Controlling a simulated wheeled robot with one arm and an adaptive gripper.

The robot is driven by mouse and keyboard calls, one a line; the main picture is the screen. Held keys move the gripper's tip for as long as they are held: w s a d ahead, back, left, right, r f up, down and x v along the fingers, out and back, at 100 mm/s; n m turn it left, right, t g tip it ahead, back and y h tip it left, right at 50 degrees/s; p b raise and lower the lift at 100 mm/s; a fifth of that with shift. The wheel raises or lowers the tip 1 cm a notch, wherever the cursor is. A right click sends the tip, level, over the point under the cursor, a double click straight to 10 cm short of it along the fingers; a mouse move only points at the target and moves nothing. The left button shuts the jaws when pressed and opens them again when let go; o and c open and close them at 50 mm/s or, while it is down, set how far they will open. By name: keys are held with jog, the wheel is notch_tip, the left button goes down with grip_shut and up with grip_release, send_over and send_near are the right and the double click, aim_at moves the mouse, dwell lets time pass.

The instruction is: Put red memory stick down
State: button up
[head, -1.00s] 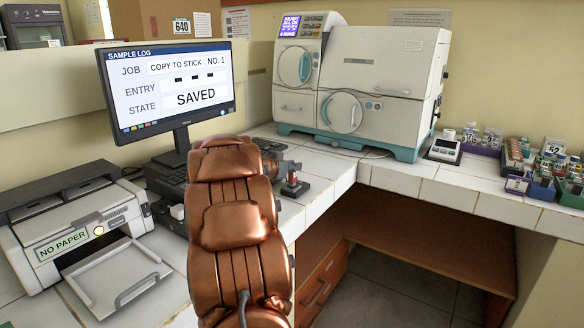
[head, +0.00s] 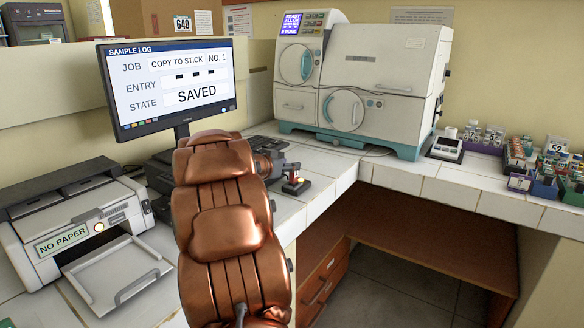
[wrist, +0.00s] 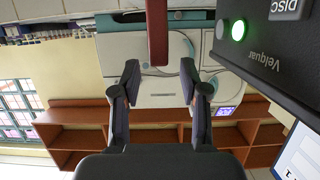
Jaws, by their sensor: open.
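A dark red stick (wrist: 157,35) comes in from the top edge of the wrist view, with its end between my fingertips. Clear gaps show between it and both fingers, which are open. In the head view a small red patch (head: 293,174) shows by my gripper (head: 284,167), low over the counter right of the keyboard. My gripper also shows in the wrist view (wrist: 158,82). I cannot tell what the stick's far end rests on.
A black box (wrist: 270,45) with a lit green light is close at the right in the wrist view. The monitor (head: 165,85), printer (head: 80,225) and white incubator-like machine (head: 375,85) stand around the counter (head: 330,160). Bare tiles lie in front of the machine.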

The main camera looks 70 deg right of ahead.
jog(key=b+v, duration=0.1)
jog(key=v, duration=0.8)
dwell(0.4)
